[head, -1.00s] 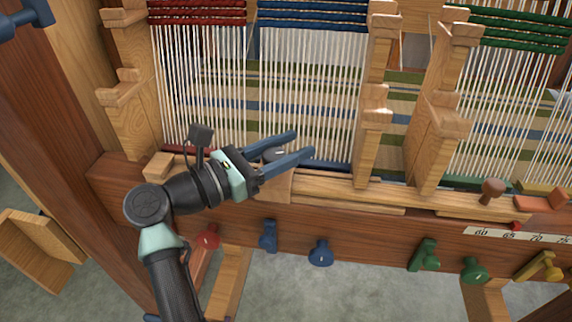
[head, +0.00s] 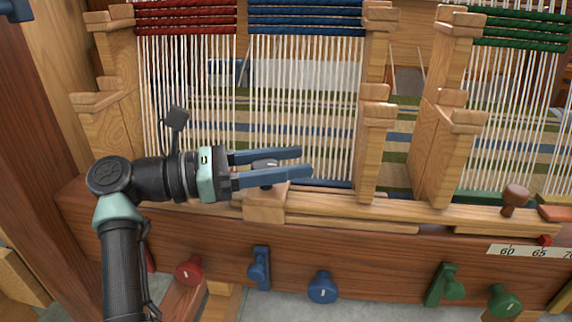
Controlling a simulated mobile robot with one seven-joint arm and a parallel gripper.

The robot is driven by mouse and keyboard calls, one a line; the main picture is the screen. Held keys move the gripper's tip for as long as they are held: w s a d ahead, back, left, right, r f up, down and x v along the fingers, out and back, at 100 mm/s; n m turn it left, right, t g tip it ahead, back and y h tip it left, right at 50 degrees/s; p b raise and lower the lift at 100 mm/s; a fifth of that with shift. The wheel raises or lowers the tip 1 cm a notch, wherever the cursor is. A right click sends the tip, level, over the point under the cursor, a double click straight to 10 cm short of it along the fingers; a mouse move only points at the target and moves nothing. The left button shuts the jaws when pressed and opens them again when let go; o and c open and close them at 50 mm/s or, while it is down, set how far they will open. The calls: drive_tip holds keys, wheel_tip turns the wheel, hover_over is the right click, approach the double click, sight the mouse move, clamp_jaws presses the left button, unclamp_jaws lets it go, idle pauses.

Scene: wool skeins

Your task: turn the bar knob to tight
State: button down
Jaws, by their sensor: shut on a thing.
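The bar knob (head: 265,163) is a small dark grey knob with a pale mark on top. It sits over a wooden block (head: 264,206) on the loom's front rail. My gripper (head: 306,162) reaches in from the left, with its two blue fingers pointing right. The fingers are shut on the knob, one on its far side and one on its near side, well back from the fingertips. The near finger hides part of the knob. I see no tight mark and cannot read the knob's setting.
Pale warp threads (head: 300,110) hang close behind the fingers. A wooden upright (head: 375,130) stands to their right. Below, red (head: 189,270), blue (head: 322,287) and green (head: 504,301) knobs stick out of the front beam (head: 400,253). A brown knob (head: 515,198) stands farther right.

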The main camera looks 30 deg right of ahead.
drive_tip(key=shift+d+f, duration=0.1)
drive_tip(key=shift+c, duration=1.8)
unclamp_jaws()
drive_tip(key=v, duration=1.3)
